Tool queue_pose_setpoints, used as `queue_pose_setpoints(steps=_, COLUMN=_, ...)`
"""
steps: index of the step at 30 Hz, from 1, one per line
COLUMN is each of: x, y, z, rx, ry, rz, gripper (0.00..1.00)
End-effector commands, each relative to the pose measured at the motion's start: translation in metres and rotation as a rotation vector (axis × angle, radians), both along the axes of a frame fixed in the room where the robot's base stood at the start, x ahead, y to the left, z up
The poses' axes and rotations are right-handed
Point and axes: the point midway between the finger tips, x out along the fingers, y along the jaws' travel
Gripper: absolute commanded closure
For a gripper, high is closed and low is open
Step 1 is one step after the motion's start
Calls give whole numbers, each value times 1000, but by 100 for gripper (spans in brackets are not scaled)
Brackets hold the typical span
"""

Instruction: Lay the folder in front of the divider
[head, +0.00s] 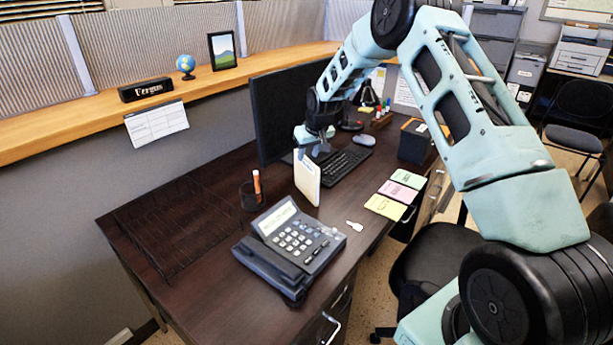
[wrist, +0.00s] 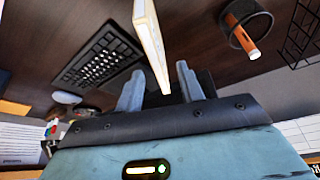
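The folder (head: 307,178) is a thin cream upright slab in the middle of the desk, between the keyboard and the phone. My gripper (head: 318,148) is above its top edge, pointing down. In the wrist view the folder (wrist: 152,42) reaches between the two fingers of my gripper (wrist: 158,75), with a visible gap on each side. The fingers are open and do not appear to press on it. A low dark wire rack (head: 165,228), which looks like the divider, is on the left part of the desk; a corner of it also shows in the wrist view (wrist: 303,35).
A pen cup (head: 249,198) with an orange marker and a desk phone (head: 290,246) stand between the folder and the desk's left part. The monitor (head: 279,110) and keyboard (head: 342,165) are behind. Coloured cards (head: 397,195) lie to the right, and a small white item (head: 354,225) lies near the front edge.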

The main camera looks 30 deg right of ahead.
Motion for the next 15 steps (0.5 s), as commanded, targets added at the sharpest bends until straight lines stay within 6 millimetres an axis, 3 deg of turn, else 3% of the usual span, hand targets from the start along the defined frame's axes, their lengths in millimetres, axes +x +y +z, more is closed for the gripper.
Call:
queue_pose_setpoints(steps=3, x=6, y=0, z=-15, rx=0, ry=2, rz=0, gripper=62)
queue_pose_setpoints(steps=15, x=19, y=-5, z=-45, rx=1, ry=3, rz=-1, gripper=62)
